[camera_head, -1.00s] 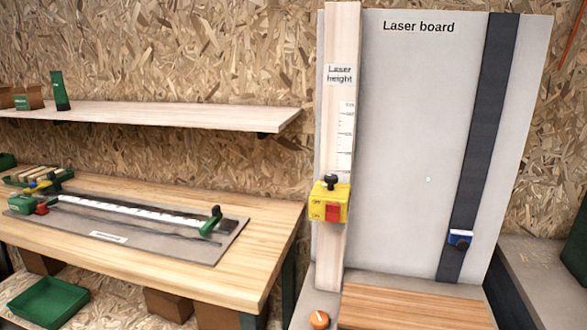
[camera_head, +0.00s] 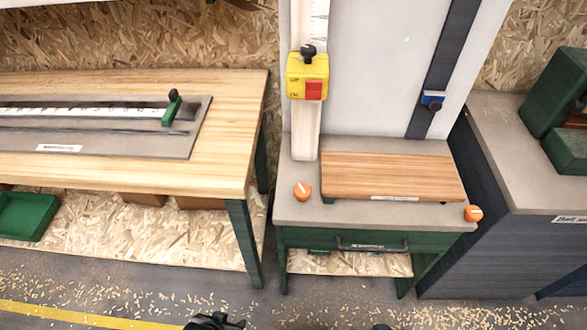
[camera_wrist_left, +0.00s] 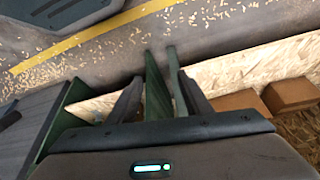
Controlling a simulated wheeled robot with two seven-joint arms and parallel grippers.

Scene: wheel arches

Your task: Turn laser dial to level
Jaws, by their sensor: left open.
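The yellow laser box (camera_head: 307,76) sits on the pale upright rail, with a black knob on top and a red switch. A faint spot (camera_head: 406,40) shows on the laser board (camera_head: 365,70). An orange dial (camera_head: 303,191) with a pale mark is at the left of the bench top. Another orange dial (camera_head: 473,213) is at its front right corner. My left gripper (camera_head: 214,321) shows at the bottom edge, low and away from both dials. In the left wrist view its fingers (camera_wrist_left: 163,98) are apart and empty. A small dark tip at the bottom edge may be my right gripper (camera_head: 380,327).
A wooden plank (camera_head: 390,176) lies on the grey bench between the dials. A drawer handle (camera_head: 372,247) is on the bench front. A wooden table (camera_head: 225,150) stands left and a dark cabinet (camera_head: 510,245) right. The floor in front has shavings.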

